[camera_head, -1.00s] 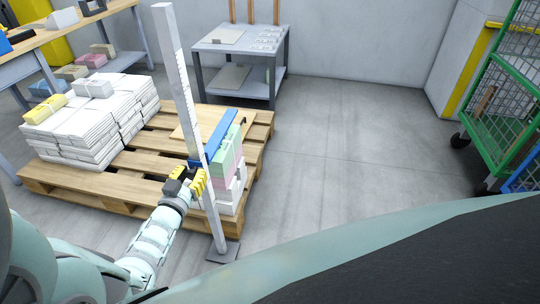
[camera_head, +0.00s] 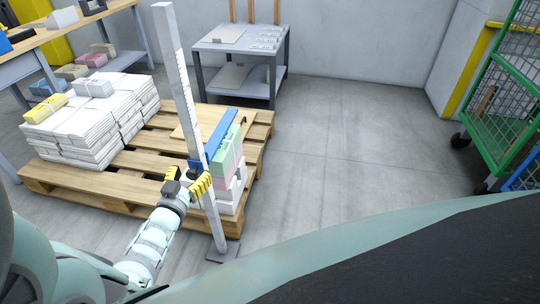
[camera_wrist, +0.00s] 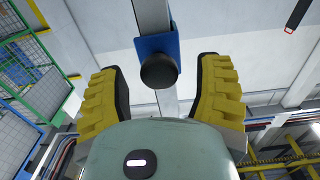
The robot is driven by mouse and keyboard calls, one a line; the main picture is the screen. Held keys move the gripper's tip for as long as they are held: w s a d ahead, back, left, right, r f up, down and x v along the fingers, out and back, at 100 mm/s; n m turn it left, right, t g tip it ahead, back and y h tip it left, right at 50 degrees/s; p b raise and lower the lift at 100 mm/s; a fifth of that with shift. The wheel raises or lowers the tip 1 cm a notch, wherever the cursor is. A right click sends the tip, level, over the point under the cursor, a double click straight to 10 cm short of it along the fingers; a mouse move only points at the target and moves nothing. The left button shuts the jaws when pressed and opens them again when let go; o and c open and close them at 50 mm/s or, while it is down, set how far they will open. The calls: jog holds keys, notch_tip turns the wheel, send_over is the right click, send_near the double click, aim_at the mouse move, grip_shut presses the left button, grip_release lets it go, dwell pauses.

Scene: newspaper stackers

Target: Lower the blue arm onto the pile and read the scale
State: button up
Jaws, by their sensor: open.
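A pale upright post (camera_head: 184,92) with scale marks stands on a flat foot (camera_head: 223,251) beside the pallet. The blue arm (camera_head: 220,136) reaches from the post over the pile (camera_head: 228,168) of green, pink and white bundles. It looks level and close to the pile's top; I cannot tell whether it touches. My gripper (camera_head: 187,184) is at the post, near the arm's collar. In the wrist view my gripper (camera_wrist: 160,82) is open, its yellow fingers on either side of a black knob (camera_wrist: 159,71) on the blue collar (camera_wrist: 154,45), with gaps visible. The scale reading is too small to read.
The wooden pallet (camera_head: 75,186) also carries stacks of white newspapers (camera_head: 82,132) on the left. A grey table (camera_head: 240,47) stands at the back. A green mesh cart (camera_head: 502,95) is at right. The floor between is clear.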

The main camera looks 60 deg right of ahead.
jog(key=v, duration=1.1)
jog(key=shift+a, duration=0.25)
